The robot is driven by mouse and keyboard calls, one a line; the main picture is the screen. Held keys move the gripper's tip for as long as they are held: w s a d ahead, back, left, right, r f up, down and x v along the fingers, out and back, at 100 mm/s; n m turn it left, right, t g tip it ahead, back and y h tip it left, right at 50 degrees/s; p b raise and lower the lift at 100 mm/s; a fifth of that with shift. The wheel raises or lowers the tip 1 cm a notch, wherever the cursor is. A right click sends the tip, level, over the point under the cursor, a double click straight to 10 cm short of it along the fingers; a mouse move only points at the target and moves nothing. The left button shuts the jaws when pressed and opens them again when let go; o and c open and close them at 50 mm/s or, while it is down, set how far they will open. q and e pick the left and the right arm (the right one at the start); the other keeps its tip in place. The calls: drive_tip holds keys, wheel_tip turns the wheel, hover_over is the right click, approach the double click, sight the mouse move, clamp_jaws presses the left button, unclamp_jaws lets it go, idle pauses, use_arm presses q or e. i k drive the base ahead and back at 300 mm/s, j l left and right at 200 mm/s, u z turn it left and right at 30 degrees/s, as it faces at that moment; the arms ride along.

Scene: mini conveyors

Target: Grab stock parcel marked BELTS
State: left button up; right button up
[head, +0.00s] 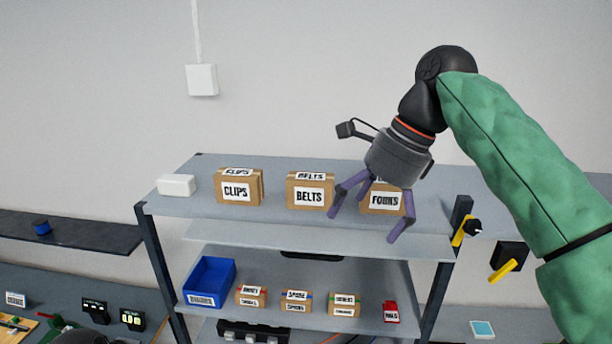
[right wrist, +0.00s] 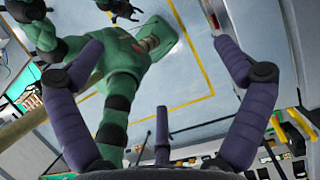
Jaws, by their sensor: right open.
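The parcel marked BELTS (head: 309,192) is a brown cardboard box with white labels on its front and top. It stands on the top shelf, between the CLIPS parcel (head: 238,188) and the FOUNS parcel (head: 384,200). My right gripper (head: 372,217) is open and empty, with purple fingers spread, in front of the FOUNS parcel and just right of the BELTS parcel. The fingers partly cover the FOUNS parcel. In the right wrist view the open fingers (right wrist: 165,110) show with nothing between them. My left gripper cannot be made out in the head view.
The grey shelf unit (head: 280,213) has a white block (head: 176,185) at its top left. The lower shelf holds a blue bin (head: 209,279), several small boxes and a red item (head: 391,311). Yellow handles (head: 503,270) are at the right.

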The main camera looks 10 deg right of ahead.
sight(307, 190)
drive_tip(key=i, duration=0.9)
